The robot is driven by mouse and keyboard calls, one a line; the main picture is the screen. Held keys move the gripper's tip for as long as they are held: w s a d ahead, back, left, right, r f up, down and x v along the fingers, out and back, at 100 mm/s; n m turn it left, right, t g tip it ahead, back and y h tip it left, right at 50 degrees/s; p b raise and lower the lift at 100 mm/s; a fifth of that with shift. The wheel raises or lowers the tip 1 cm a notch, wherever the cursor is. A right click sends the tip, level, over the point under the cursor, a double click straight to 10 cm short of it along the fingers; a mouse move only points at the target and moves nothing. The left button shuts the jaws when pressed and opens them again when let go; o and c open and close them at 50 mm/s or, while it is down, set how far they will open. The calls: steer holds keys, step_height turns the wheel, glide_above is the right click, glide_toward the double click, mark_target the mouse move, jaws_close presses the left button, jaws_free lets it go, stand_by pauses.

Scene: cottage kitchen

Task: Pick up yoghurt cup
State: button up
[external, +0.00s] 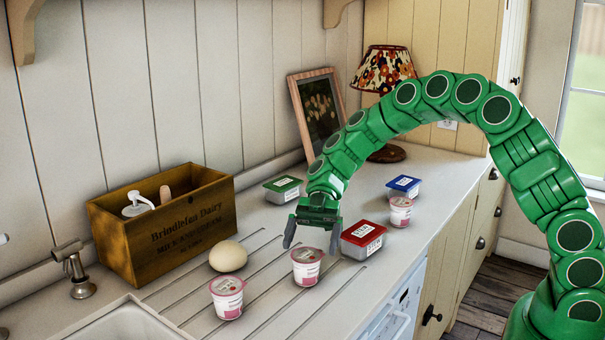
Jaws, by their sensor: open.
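Three small white and pink yoghurt cups stand upright on the white worktop. One yoghurt cup (227,298) is at the front left on the grooved drainer. A second yoghurt cup (306,268) is in the middle of the drainer. A third yoghurt cup (399,212) is farther back on the right, close to a blue-lidded tub. My gripper (312,238) is open and empty, pointing down. In the picture it is just above the middle cup and left of the red-lidded tub. Its exact height and distance from the middle cup are hard to tell.
A red-lidded tub (362,241), a blue-lidded tub (403,187), a green-lidded tub (283,190) and an egg (228,256) stand around. A wooden crate (185,232) is at left, with a tap (72,265) beside it. A lamp (383,80) and picture frame (320,115) stand behind.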

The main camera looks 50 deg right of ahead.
mark_target(307, 252)
steer(key=shift+f+x, duration=0.1)
steer(key=shift+x, duration=1.4)
steer(key=shift+f+x, duration=0.15)
steer(key=shift+x, duration=1.4)
steer(key=shift+w+d, duration=0.1)
steer(key=c, duration=1.1)
steer(key=shift+r, duration=0.1)
steer(key=shift+c, duration=0.2)
